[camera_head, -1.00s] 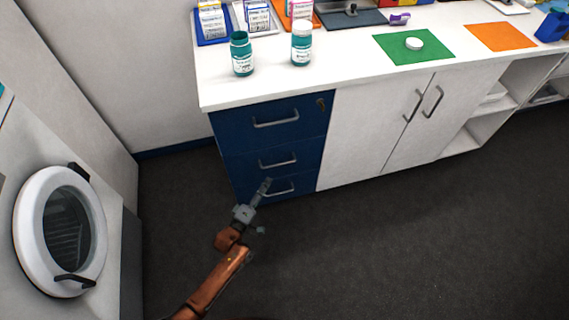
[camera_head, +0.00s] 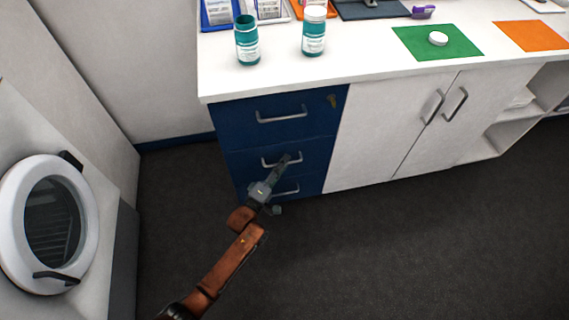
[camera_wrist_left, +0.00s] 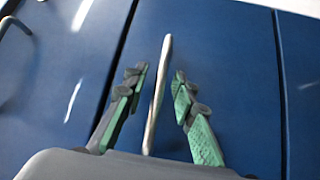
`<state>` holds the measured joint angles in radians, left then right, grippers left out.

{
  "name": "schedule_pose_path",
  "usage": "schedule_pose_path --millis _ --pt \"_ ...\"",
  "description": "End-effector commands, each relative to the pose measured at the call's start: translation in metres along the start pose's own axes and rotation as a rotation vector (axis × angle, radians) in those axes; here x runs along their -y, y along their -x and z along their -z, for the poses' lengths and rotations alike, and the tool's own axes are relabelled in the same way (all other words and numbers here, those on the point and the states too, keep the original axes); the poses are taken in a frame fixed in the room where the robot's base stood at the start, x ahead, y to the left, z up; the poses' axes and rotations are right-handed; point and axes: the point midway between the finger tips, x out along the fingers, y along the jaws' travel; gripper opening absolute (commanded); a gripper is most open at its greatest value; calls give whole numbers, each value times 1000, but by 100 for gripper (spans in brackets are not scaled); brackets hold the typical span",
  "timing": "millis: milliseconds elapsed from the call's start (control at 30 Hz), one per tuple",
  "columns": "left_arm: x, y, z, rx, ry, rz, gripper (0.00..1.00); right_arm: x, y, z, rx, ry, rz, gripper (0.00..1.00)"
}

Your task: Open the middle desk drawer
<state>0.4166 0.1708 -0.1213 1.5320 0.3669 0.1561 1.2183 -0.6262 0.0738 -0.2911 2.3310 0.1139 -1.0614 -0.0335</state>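The middle drawer (camera_head: 241,162) of the blue desk unit is closed, its front flush with the drawers above and below. Its grey bar handle (camera_head: 268,162) is partly covered by my left gripper (camera_head: 285,161), whose fingertips are at it. In the left wrist view, my left gripper (camera_wrist_left: 159,82) has its two green-padded fingers apart. The handle (camera_wrist_left: 157,100) runs between them, with a gap visible on each side. My right gripper is in neither view.
The top drawer (camera_head: 235,117) has a lock at its right; the bottom drawer (camera_head: 285,190) is partly behind my arm. Bottles (camera_head: 247,45) stand on the white counter (camera_head: 365,68) above. A white round-door machine (camera_head: 88,215) stands left. Dark floor (camera_head: 400,250) is clear.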

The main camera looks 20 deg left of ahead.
Motion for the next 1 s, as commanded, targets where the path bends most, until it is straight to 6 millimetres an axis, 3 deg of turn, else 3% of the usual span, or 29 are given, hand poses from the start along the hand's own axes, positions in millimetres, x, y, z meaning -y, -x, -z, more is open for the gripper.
schedule_pose_path --millis 167,533,1000 --pt "0 0 0 0 0 0 25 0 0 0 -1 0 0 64" --pt "0 0 0 0 -1 0 0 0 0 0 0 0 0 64" --pt "0 1 0 0 -1 1 0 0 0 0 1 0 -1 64"
